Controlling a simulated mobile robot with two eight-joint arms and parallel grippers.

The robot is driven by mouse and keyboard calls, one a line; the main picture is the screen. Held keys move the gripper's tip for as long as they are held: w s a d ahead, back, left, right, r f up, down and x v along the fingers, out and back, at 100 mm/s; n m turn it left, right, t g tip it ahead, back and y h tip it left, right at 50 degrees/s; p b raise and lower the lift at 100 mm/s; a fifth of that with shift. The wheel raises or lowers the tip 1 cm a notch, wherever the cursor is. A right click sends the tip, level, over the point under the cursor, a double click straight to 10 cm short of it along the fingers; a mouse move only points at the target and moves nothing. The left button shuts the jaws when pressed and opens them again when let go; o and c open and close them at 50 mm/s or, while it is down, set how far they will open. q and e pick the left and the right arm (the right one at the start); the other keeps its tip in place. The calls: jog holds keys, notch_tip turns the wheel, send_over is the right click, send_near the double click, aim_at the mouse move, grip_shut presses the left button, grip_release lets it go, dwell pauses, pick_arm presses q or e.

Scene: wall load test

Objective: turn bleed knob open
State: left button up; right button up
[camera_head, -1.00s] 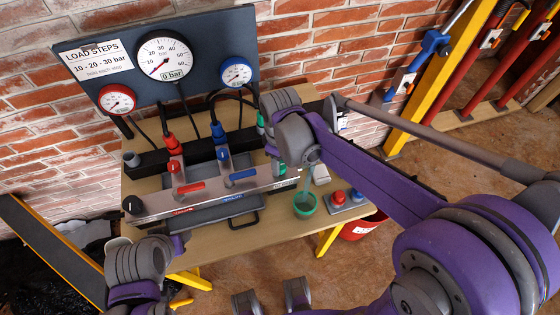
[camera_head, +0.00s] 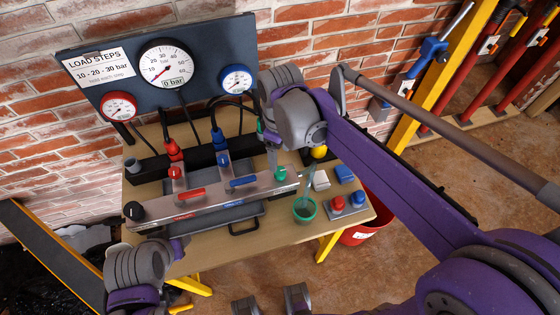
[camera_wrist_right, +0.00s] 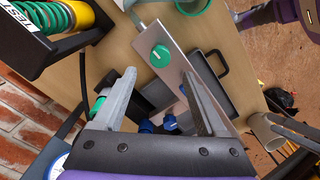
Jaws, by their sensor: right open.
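A green round knob (camera_head: 281,173) sits on the right end of the grey metal manifold (camera_head: 150,213); it also shows in the right wrist view (camera_wrist_right: 160,56). I cannot read a label on it. A black knob (camera_head: 134,210) stands at the manifold's left end. My right gripper (camera_head: 290,168) is above the green knob, its fingers pointing down. In the right wrist view my right gripper (camera_wrist_right: 158,78) is open and empty, and the green knob shows between and beyond its fingertips.
Red (camera_head: 191,194) and blue (camera_head: 243,182) levers lie on the manifold. The main gauge (camera_head: 165,63) above reads about zero. A green cup (camera_head: 304,209), red and blue buttons (camera_head: 338,203) and a blue block (camera_head: 345,173) stand to the right. Hoses run behind.

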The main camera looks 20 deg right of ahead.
jog(key=shift+r, duration=1.55)
